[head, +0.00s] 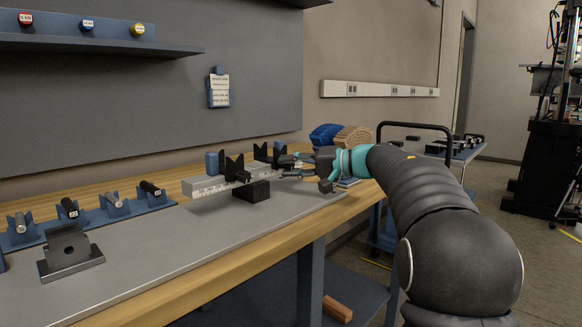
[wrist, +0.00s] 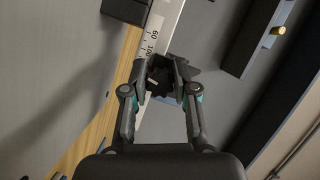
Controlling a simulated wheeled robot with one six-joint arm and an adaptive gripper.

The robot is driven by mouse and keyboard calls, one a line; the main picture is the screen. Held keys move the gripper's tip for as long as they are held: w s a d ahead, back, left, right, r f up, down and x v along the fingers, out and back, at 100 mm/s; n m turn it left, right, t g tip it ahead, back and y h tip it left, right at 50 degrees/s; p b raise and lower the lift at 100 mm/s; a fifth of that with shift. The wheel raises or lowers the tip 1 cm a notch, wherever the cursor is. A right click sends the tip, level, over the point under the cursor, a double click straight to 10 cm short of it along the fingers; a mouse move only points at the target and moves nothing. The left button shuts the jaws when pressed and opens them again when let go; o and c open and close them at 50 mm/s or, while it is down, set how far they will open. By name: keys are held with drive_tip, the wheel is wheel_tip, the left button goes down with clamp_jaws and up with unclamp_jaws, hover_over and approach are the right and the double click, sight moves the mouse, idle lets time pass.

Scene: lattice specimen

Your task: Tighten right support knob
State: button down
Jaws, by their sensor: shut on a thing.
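A pale rail with a printed scale (head: 205,186) lies on the bench and carries two black V-shaped supports. The left support (head: 236,167) stands clear of my gripper; the right support (head: 264,153) is partly hidden by it. My gripper (head: 291,166) reaches in from the right at the right support. In the wrist view, my gripper (wrist: 162,76) has its two fingers closed around a dark knob-like part (wrist: 160,77) beside the scaled rail (wrist: 154,38). The knob blends with the black support, so its exact outline is unclear.
A blue rack with several dark-ended cylinders (head: 115,205) and a grey angled stand (head: 69,252) are at the bench's left. A blue object (head: 324,134) and a tan roll (head: 353,138) sit behind my gripper. A cart (head: 462,151) stands right.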

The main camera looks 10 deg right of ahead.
drive_tip(key=shift+m, duration=0.5)
drive_tip(key=shift+y, duration=0.3)
drive_tip(key=c, duration=0.9)
unclamp_jaws()
drive_tip(key=shift+d, duration=0.1)
drive_tip(key=v, duration=1.2)
